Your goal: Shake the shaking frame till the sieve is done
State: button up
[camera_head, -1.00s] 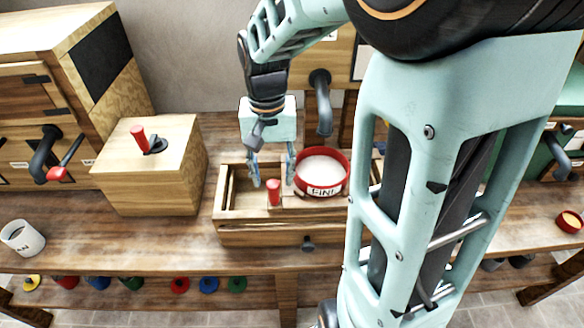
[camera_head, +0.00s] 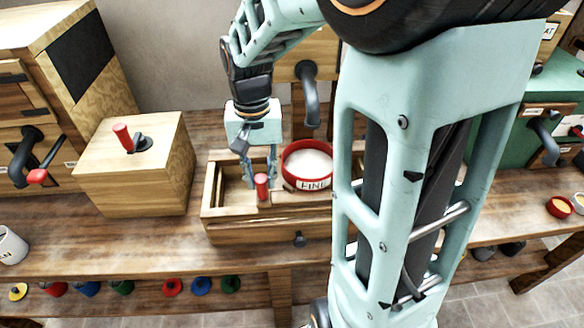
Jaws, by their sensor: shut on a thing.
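The wooden shaking frame (camera_head: 222,229) stands on the bench near the middle of the view. A red sieve (camera_head: 308,165) labelled "FINE" with pale flour-like stuff in it sits in the frame's right part. A red upright handle (camera_head: 262,187) stands on the frame left of the sieve. My gripper (camera_head: 261,178) points down over the frame and is shut on the red handle. The frame's right end is hidden behind my arm.
A wooden box with a red-handled crank (camera_head: 140,165) stands to the left. A white mug (camera_head: 11,246) is at the far left. Small orange-filled bowls (camera_head: 560,207) are at the right. Coloured knobs or lids line the shelf below.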

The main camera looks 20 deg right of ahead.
jog(key=w+a, duration=0.2)
jog(key=a, duration=0.4)
jog(key=w+a, duration=0.2)
jog(key=a, duration=0.5)
jog(key=shift+w+a, duration=0.25)
jog(key=shift+a, duration=0.05)
jog(key=s+d, duration=0.3)
jog(key=d, duration=0.6)
jog(key=w+a, duration=0.3)
jog(key=a, duration=0.6)
